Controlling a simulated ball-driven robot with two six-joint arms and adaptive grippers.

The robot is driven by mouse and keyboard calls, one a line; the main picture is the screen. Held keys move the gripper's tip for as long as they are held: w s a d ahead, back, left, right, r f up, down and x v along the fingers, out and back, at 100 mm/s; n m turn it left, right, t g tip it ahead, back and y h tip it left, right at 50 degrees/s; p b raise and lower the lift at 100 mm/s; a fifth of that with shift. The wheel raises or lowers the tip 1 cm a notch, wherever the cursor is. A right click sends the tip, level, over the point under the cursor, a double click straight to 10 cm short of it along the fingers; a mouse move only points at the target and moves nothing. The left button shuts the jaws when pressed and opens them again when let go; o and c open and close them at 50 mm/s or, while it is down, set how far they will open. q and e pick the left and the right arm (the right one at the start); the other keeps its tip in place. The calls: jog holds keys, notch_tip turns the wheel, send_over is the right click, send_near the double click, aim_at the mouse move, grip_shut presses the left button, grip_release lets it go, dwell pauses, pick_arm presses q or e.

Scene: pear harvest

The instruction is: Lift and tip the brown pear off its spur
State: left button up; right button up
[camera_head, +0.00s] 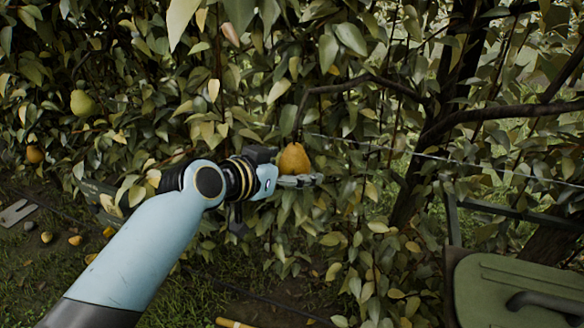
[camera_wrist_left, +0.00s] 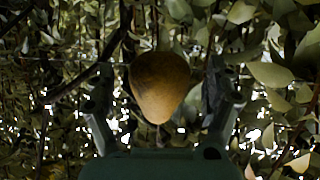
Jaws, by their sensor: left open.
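The brown pear (camera_head: 294,159) hangs from a thin dark branch in the middle of the head view. Its spur end is at the top there. My left gripper (camera_head: 298,181) comes in from the left, with its fingers at the pear's lower part. In the left wrist view the pear (camera_wrist_left: 160,87) lies between the two open fingers of my left gripper (camera_wrist_left: 162,105). Gaps show between the pear and both fingers, so it is not clasped. My right gripper is not in view.
Dense leaves and a curved branch (camera_head: 352,84) surround the pear. A wire (camera_head: 420,155) runs across behind. A green pear (camera_head: 82,103) and an orange-brown pear (camera_head: 34,154) hang at left. Fallen pears lie on the ground. A green lidded object (camera_head: 515,285) stands at lower right.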

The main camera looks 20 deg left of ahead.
pick_arm(q)
jog(key=shift+w+d+f, duration=0.1)
jog(key=shift+w+d, duration=0.05)
jog(key=shift+w, duration=0.15)
jog(key=c, duration=1.3)
jog(key=shift+s+r+p, duration=0.2)
jog(key=shift+p, duration=0.9)
jog(key=shift+c, duration=0.2)
jog(key=shift+s+d+n+g+p, duration=0.1)
jog(key=shift+s+n+g+p, duration=0.2)
jog(key=shift+g+p, duration=0.5)
jog(key=shift+f+p, duration=0.15)
jog(key=shift+p, duration=0.15)
